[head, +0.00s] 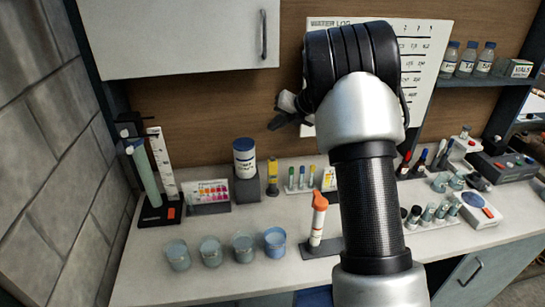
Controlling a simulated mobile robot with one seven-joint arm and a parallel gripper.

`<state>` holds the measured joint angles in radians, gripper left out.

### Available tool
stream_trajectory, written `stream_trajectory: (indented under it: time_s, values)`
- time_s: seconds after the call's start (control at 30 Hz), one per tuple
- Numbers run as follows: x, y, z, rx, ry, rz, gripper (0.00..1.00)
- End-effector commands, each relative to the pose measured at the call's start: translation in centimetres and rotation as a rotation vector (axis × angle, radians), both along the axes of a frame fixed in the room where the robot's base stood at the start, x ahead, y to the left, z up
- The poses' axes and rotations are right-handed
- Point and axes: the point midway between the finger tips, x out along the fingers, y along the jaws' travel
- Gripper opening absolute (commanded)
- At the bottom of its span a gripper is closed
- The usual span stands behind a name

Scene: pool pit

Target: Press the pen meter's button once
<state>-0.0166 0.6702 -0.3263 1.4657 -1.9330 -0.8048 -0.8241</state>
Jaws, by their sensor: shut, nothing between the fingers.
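I cannot tell for certain which item is the pen meter. A slim white upright piece with an orange top (319,202) stands on a dark flat base at the front middle of the counter. A small yellow upright device with a dark lower part (272,178) stands farther back, beside a jar. No button can be made out on either. My gripper (281,112) is shut and empty, small and partly hidden behind my arm. It is raised in front of the back wall, above the counter and apart from both items.
Several blue-grey cups (210,251) stand at the counter's front left. A lidded jar (244,158), a color chart (208,195) and a tube stand (155,180) are behind. Vials (428,215) and a white device (480,208) are at right. My arm hides the counter's middle right.

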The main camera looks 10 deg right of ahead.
Motion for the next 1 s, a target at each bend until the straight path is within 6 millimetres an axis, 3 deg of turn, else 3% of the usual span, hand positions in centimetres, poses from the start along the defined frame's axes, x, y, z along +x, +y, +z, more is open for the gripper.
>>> stream_trajectory:
  time_s: [0.27,0.7,1.0]
  values:
    - [0.0,0.0,-1.4,0.001,0.000,-0.002,0.00]
    - [0.0,0.0,-7.0,0.001,0.000,-0.002,0.00]
    - [0.0,0.0,-8.7,0.002,0.000,-0.001,0.00]
